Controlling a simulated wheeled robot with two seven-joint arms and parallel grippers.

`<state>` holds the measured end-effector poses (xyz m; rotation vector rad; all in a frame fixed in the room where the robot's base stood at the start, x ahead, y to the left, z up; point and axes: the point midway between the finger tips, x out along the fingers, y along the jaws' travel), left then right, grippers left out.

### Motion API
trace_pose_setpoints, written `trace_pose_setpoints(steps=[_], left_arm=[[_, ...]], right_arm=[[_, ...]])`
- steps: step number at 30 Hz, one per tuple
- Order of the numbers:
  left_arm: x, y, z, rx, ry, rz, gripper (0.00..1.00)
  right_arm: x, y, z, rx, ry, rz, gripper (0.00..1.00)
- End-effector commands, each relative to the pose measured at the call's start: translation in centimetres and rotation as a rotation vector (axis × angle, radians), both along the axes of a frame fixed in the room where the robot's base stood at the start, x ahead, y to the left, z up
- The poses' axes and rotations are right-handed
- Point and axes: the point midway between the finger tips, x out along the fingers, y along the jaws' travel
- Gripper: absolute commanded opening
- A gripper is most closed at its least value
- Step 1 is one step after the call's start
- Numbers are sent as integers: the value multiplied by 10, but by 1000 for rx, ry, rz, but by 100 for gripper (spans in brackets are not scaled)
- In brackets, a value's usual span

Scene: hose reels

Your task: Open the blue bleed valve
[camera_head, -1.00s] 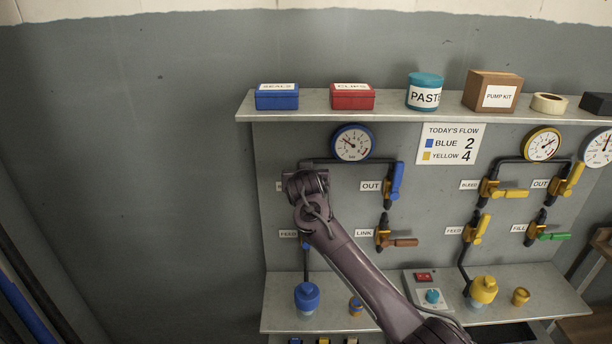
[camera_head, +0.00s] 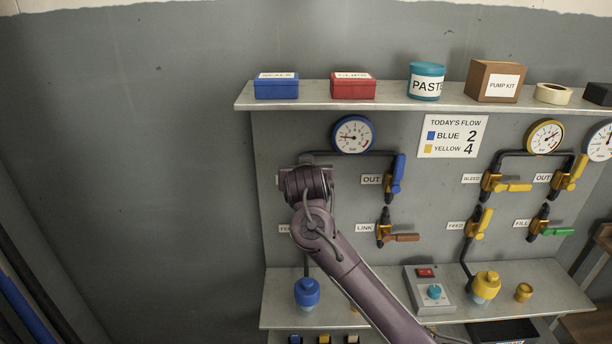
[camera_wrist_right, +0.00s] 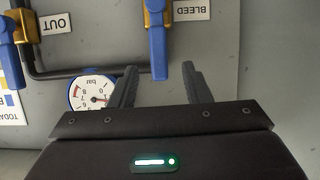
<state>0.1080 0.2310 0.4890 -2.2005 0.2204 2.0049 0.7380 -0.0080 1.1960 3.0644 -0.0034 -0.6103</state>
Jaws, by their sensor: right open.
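In the right wrist view, which shows the panel upside down, the blue bleed valve's lever (camera_wrist_right: 158,55) hangs straight down the picture from its gold body (camera_wrist_right: 154,14), beside the BLEED label (camera_wrist_right: 192,9). My right gripper (camera_wrist_right: 160,70) is open. Its two dark fingers stand one on each side of the lever's free end, with gaps visible to both. I cannot judge the depth between them. In the head view my right arm's wrist (camera_head: 305,185) hides the bleed valve and the fingers. My left gripper is not in view.
The blue OUT valve (camera_head: 398,175) is right of my wrist, with the blue-rimmed gauge (camera_head: 353,134) above. The brown-handled LINK valve (camera_head: 388,233) is below OUT. A shelf (camera_head: 310,104) with boxes overhangs the panel.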

Motion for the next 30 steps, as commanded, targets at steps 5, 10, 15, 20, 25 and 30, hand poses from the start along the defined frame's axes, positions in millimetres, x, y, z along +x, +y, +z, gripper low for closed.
trace_pose_setpoints(steps=[5, 10, 15, 20, 25, 30], left_arm=[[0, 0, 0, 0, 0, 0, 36], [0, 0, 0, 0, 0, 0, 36], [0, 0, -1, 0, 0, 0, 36], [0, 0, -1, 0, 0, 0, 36], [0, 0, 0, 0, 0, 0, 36], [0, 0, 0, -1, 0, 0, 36]], right_arm=[[-2, 0, 1, -1, 1, 0, 44], [-2, 0, 0, 0, 2, 0, 44], [-18, -4, -30, 20, 65, 19, 44], [-70, -23, -101, 62, 230, 61, 44], [-149, -58, -167, 87, 414, 95, 44], [-236, -102, -210, 70, 574, 111, 44]])
